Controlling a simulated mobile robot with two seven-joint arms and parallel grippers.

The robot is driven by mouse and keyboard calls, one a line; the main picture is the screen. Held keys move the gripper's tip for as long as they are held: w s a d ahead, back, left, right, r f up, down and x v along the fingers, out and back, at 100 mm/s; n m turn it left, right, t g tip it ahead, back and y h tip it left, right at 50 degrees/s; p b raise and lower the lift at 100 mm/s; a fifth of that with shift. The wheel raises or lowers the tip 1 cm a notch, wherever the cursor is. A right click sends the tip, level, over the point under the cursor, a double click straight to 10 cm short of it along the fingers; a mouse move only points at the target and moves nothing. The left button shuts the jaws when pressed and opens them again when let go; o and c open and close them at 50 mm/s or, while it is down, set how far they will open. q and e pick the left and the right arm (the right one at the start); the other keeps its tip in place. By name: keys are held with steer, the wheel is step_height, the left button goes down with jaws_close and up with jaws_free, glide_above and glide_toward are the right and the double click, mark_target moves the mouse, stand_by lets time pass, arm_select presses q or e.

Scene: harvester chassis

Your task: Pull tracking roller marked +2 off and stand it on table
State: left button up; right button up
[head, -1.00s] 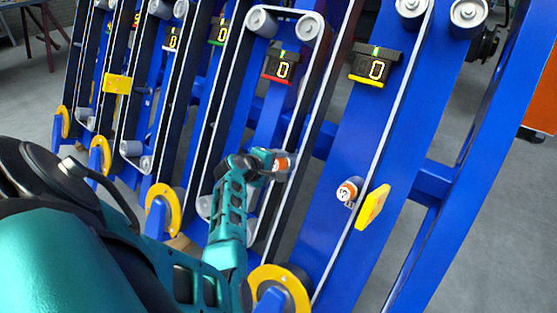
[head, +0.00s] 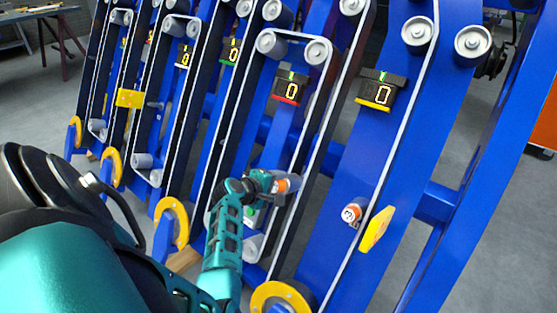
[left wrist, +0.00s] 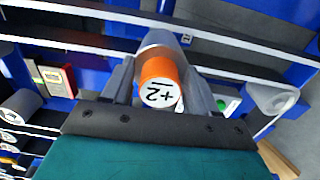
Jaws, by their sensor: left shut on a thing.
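The tracking roller marked +2 (left wrist: 158,92) has a white end face and an orange band on a grey body. It shows in the left wrist view between my gripper's fingers, with the marking upside down. In the head view the same roller (head: 284,184) sits at the belt in the middle of the blue chassis. My left gripper (head: 272,182) is shut on it, and the fingers lie along both sides of it. Whether the roller is still seated on its shaft is hidden. My right gripper is not in view.
Another orange-banded roller (head: 352,213) sits on the right blue panel, beside a yellow plate (head: 376,229). White belts run close on both sides of my left gripper. Yellow wheels (head: 281,298) stand low in front. Displays reading 0 (head: 291,90) sit above.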

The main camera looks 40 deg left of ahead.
arm_select(q)
steer(key=shift+p+v, duration=1)
steer(key=shift+v, duration=0.3)
steer(key=shift+w+r, duration=0.15)
steer(key=shift+r, duration=0.05)
